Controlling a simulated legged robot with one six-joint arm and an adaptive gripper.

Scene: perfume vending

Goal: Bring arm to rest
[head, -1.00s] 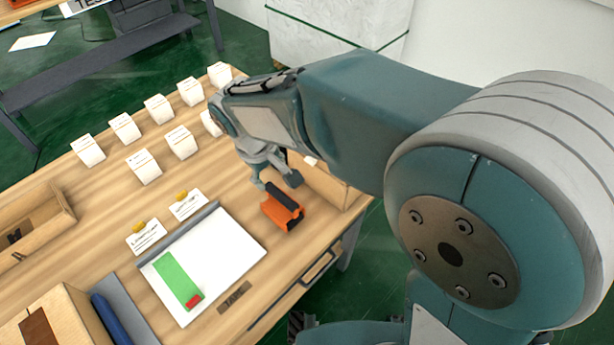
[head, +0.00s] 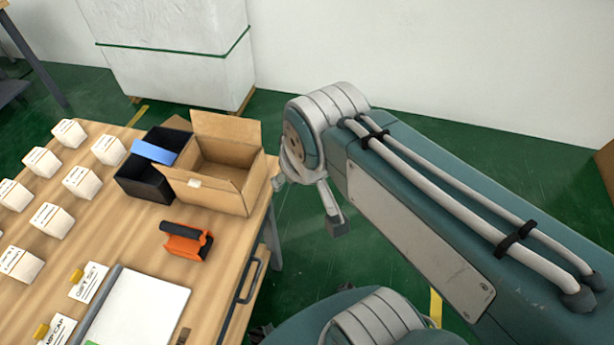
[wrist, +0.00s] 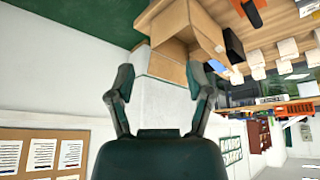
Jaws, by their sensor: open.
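My gripper (wrist: 162,88) is open and empty in the wrist view, its two fingers spread apart. In the head view my gripper (head: 332,205) hangs off the right edge of the wooden table (head: 110,225), over the green floor and apart from everything on the table. Only part of it shows there, below my wrist. My arm reaches in from the right side of the head view. The wrist view is upside down, with the table at the upper right.
An open cardboard box (head: 225,195) and a black bin (head: 140,180) with a blue item (head: 153,152) stand at the table's far right corner. An orange and black tool (head: 186,240) lies nearer. Several white boxes (head: 52,220) stand left. A wrapped white block (head: 180,60) stands behind.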

